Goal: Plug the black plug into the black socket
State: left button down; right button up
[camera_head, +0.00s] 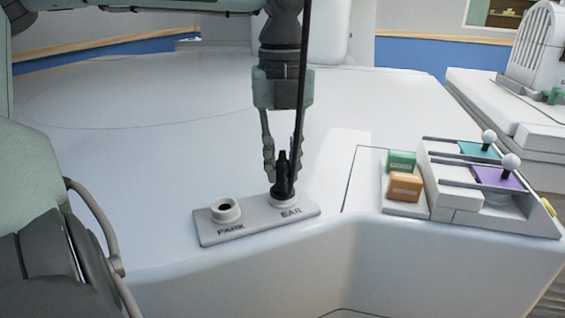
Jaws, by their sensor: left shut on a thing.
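The PARK socket (225,211) at the left is empty and shows a dark hole. The black plug (283,176) stands upright at the EAR socket (284,203), its lower end at the socket's rim. I cannot tell how deep it sits. My left gripper (283,172) reaches down from above and is shut on the black plug, one finger at either side. A black cable or rod runs up from the plug in front of the gripper. My right gripper is not in view.
Right of the plate stands a console (489,205) with two white-knobbed levers. A green block (401,161) and an orange block (404,187) sit beside it. The white surface behind the sockets is wide and clear. A large curved grey-green body fills the left edge.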

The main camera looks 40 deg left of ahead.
pick_arm(q)
jog(key=c, duration=1.3)
grip_release()
jog(key=shift+c, duration=0.2)
notch_tip(320, 180, up, 12)
jog(key=shift+s, duration=0.1)
